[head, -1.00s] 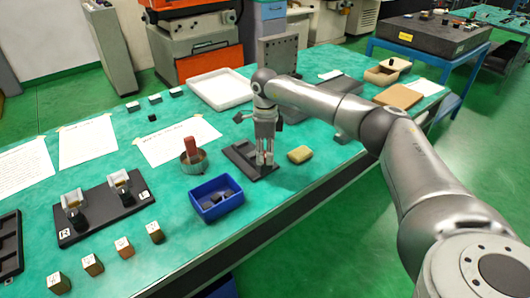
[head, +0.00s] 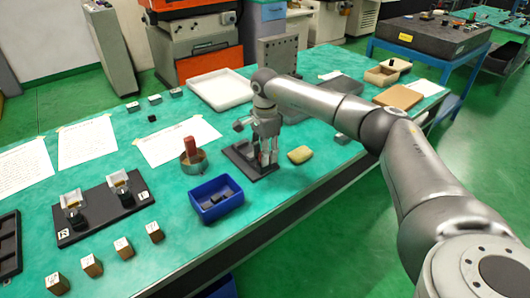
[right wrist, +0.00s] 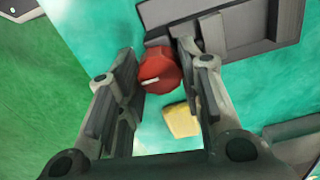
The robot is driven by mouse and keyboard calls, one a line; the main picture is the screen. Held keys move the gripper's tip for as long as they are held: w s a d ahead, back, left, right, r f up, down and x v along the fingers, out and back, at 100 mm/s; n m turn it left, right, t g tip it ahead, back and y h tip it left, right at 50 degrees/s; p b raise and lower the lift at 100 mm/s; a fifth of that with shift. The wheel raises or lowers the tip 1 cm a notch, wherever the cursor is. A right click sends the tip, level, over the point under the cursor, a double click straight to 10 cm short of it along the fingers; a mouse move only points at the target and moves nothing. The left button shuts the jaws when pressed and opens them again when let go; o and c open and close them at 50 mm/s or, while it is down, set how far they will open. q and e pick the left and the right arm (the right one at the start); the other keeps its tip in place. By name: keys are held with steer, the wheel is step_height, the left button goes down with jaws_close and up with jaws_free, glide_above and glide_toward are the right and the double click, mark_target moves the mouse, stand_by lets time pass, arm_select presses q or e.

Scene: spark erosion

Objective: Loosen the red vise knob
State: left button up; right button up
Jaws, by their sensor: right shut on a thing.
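The red vise knob (right wrist: 160,70) is faceted with a pale mark on its face. It sits between the two fingertips of my right gripper (right wrist: 163,68), which is shut on it. The dark grey vise (right wrist: 250,35) lies behind the knob in the right wrist view. In the head view my right gripper (head: 266,152) points down over the vise (head: 240,157) on the green table, and its fingers mostly hide the knob. My left gripper is not in view.
A yellow block (head: 300,154) lies close to the right of the vise. A blue bin (head: 217,198) stands in front of it. A round tin with a red handle (head: 190,148) stands to the left. A white tray (head: 221,90) is behind.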

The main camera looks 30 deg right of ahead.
stand_by(0.3)
steer(key=o, duration=1.1)
steer(key=shift+c, duration=0.2)
steer(key=shift+r, duration=0.25)
step_height(320, 180, up, 12)
steer(key=shift+f, duration=0.25)
